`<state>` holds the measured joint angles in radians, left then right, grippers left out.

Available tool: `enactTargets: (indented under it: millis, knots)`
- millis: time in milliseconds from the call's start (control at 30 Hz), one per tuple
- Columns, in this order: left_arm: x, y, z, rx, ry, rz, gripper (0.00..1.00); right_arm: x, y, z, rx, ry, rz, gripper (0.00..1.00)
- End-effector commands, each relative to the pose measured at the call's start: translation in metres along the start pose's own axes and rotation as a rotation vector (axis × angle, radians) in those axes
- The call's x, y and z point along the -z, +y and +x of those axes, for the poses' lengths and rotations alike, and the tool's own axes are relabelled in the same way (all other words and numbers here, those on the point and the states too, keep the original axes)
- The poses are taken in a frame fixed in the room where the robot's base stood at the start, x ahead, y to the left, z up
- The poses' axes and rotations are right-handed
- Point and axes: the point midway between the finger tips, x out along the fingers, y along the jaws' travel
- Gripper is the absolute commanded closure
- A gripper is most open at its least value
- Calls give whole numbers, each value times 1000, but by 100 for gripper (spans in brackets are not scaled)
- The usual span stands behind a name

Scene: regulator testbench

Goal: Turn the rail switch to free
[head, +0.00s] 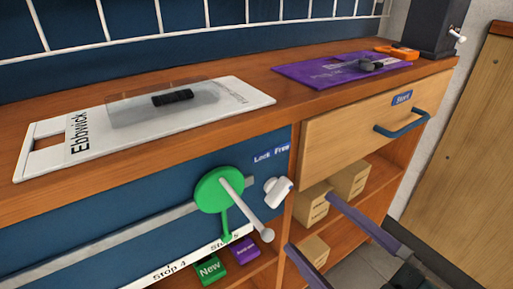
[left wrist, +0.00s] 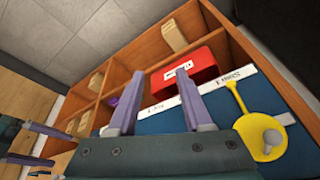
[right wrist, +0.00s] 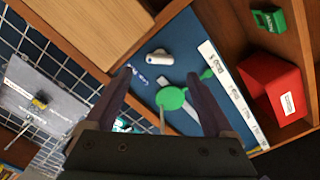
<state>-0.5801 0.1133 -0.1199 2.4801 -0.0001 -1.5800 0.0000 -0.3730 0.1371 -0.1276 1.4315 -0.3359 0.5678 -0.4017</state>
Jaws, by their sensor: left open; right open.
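The rail switch is a small white knob (head: 278,190) on the blue front panel, just below the printed words Lock and Free. I cannot tell which word it points to. It also shows in the right wrist view (right wrist: 158,58), ahead of the fingertips. My right gripper (head: 309,224) is open and empty, right of the knob in the head view and apart from it; its fingers also show in the right wrist view (right wrist: 160,73). My left gripper (left wrist: 161,73) is open and empty, facing lower shelves; it is not in the head view.
A green disc (head: 217,188) with a protruding white handle sits on the rail left of the knob. A yellow disc (left wrist: 262,133) shows in the left wrist view. A blue drawer handle (head: 402,122) and shelved cardboard boxes (head: 350,178) are to the right. A white board (head: 195,117) lies on top.

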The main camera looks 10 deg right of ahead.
Motion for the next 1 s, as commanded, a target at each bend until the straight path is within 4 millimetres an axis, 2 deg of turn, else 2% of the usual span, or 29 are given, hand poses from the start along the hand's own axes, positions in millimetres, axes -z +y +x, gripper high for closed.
enactTargets:
  millis: [100, 233, 767, 867, 967, 1000]
  knots:
    - [2, 0, -6, 0, 0, 0, 50, 1, 0, -21, 2, -2, 0, 12]
    - [2, -1, -8, 1, 0, 2, 50, 0, 0, -34, 1, 0, -1, 12]
    - [2, -3, -9, 8, -2, 10, 50, 1, 2, -37, 0, -1, 1, 12]
    - [7, -3, -25, 8, -3, 10, 50, 10, 15, -34, 3, -33, 14, 12]
    - [18, -4, -59, 7, -4, 10, 50, 27, 44, -28, 11, -115, 51, 12]
    - [23, -5, -76, 7, -4, 10, 50, 35, 59, -26, 16, -161, 73, 12]
